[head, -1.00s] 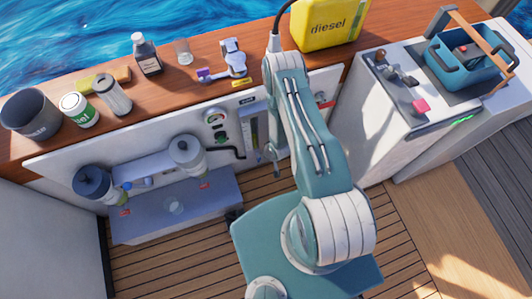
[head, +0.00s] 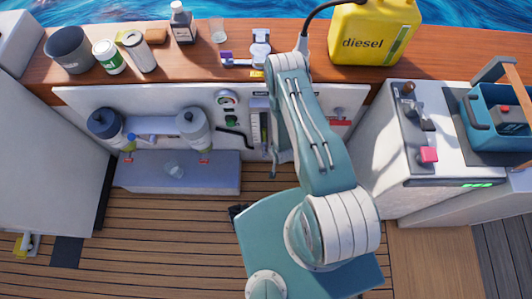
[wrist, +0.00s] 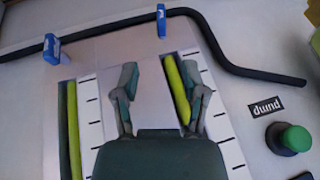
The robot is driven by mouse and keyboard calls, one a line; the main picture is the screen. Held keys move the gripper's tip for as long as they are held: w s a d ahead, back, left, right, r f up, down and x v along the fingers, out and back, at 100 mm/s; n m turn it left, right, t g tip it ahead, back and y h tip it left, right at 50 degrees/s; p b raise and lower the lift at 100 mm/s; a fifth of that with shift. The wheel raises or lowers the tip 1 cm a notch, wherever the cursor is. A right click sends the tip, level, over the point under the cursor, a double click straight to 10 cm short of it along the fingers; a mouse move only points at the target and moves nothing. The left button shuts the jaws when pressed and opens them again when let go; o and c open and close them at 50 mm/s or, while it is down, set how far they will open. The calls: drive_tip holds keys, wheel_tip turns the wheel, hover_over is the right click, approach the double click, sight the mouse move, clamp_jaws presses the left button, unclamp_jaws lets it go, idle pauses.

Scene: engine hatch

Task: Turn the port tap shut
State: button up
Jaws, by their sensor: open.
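In the wrist view, two blue tap-like levers stand by a black pipe, the left one (wrist: 52,48) and the right one (wrist: 161,20). No label shows which is the port tap. Two sight gauges with yellow-green strips, left (wrist: 73,135) and right (wrist: 178,90), lie below them. My gripper (wrist: 160,88) is open and empty, its fingers spread over the pale panel on either side of the gap, the right finger overlapping the right gauge. In the head view, my arm hides part of the gauge panel (head: 258,122).
A green pump knob (wrist: 290,138) sits right of my gripper in the wrist view. Two filters, dark blue (head: 104,124) and grey (head: 192,126), stand left of the panel. A yellow diesel can (head: 372,35) stands on the wooden ledge. The deck (head: 160,240) is mostly clear.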

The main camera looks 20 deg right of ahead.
drive_tip(key=shift+f, duration=0.1)
drive_tip(key=x, duration=0.9)
drive_tip(key=shift+f, duration=0.2)
drive_tip(key=shift+w+a+f, duration=0.35)
drive_tip(key=shift+f, duration=0.2)
drive_tip(key=shift+d, duration=0.1)
drive_tip(key=shift+c, duration=0.3)
clamp_jaws()
